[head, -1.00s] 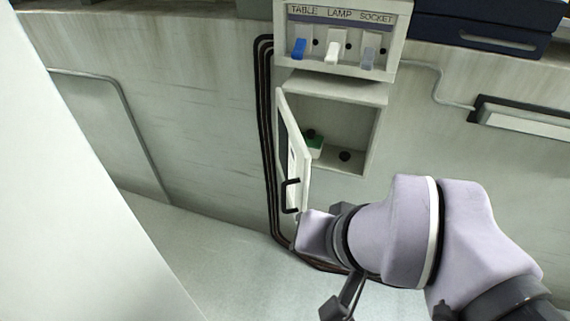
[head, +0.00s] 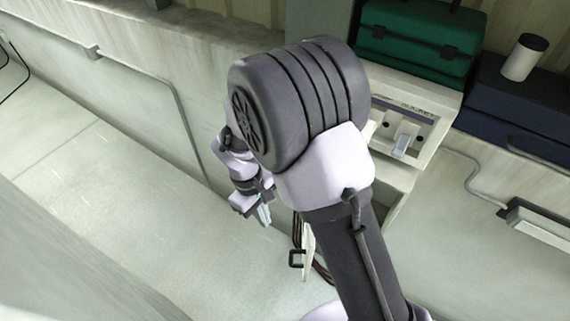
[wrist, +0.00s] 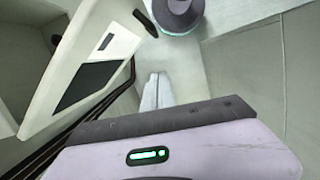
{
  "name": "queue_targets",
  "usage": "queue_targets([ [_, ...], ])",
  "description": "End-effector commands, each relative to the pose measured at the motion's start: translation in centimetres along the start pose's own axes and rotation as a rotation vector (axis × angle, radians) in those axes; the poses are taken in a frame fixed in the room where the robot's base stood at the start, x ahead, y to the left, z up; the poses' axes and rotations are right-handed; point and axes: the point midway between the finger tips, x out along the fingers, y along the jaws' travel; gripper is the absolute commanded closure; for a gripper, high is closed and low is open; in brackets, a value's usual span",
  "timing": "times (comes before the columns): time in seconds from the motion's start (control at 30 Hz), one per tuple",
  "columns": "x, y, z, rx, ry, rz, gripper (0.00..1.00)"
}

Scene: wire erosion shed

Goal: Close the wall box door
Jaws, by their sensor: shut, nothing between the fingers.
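The wall box door (head: 309,250) shows in the head view as a narrow pale strip with a dark handle (head: 296,258); it stands open, out from the wall. My arm hides most of the wall box (head: 397,192). My gripper (head: 265,216) is shut and empty, to the left of the door and apart from it in the picture. In the wrist view the door (wrist: 112,42) is a tilted pale panel with a dark rectangle at left. The shut fingers (wrist: 156,78) are to the right of it; I cannot tell the gap in depth.
A switch panel (head: 437,124) sits above the box. Dark cables run behind the door. The pale surface at left is clear.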

Motion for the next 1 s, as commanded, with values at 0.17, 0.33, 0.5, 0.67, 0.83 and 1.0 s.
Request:
queue_targets([
  [0.17, 2.2, -0.4, -0.3, -0.049, -0.031, 0.003, 1.00],
  [0.33, 5.7, -0.4, -0.2, -0.045, -0.031, 0.001, 1.00],
  [0.5, 9.5, -0.4, 0.0, -0.044, -0.031, 0.000, 1.00],
  [0.67, 11.5, -0.3, 1.1, -0.041, -0.029, 0.001, 1.00],
  [0.83, 11.9, -0.2, 3.2, -0.041, -0.028, 0.001, 1.00],
  [1.0, 12.1, -0.2, 3.9, -0.042, -0.026, 0.002, 1.00],
])
